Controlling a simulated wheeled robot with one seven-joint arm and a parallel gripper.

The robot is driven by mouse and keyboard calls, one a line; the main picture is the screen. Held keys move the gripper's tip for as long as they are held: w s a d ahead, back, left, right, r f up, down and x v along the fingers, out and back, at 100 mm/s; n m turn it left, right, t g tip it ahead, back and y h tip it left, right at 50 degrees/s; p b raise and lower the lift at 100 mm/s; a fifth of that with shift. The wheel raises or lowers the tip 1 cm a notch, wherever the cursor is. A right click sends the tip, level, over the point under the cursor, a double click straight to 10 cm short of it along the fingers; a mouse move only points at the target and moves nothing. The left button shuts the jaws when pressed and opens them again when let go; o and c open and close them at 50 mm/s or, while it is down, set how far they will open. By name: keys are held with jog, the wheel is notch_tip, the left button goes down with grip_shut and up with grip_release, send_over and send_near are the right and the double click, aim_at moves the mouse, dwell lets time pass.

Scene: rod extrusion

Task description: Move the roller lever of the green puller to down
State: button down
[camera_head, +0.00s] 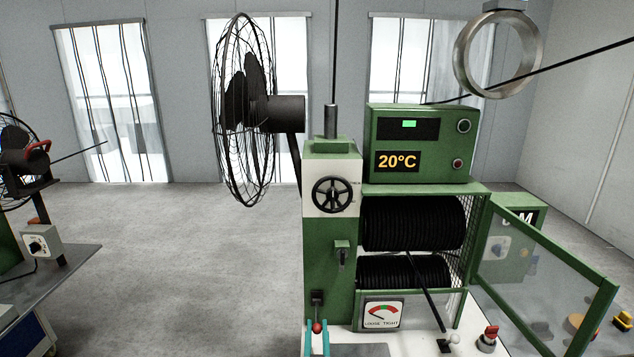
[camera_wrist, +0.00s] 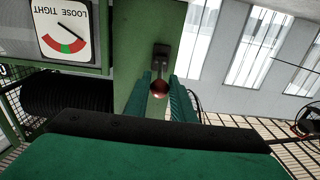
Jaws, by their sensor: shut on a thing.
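The green puller (camera_head: 328,260) stands at the centre right of the head view. On its lower front a small lever has a dark base (camera_head: 317,298) and a red ball knob (camera_head: 317,327); the knob sits below the base in that view. The knob also shows in the wrist view (camera_wrist: 159,88), with the base (camera_wrist: 161,55) behind it. My gripper (camera_head: 317,340) has its two teal fingers either side of the knob and is shut on it. In the wrist view, the fingers (camera_wrist: 161,100) hide part of the knob's sides.
Black rollers (camera_head: 412,223) and a loose/tight gauge (camera_head: 383,312) are to the right.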

jog(key=shift+f, duration=1.2)
jog(key=shift+w+f, duration=0.2)
jog(key=shift+f, duration=0.8)
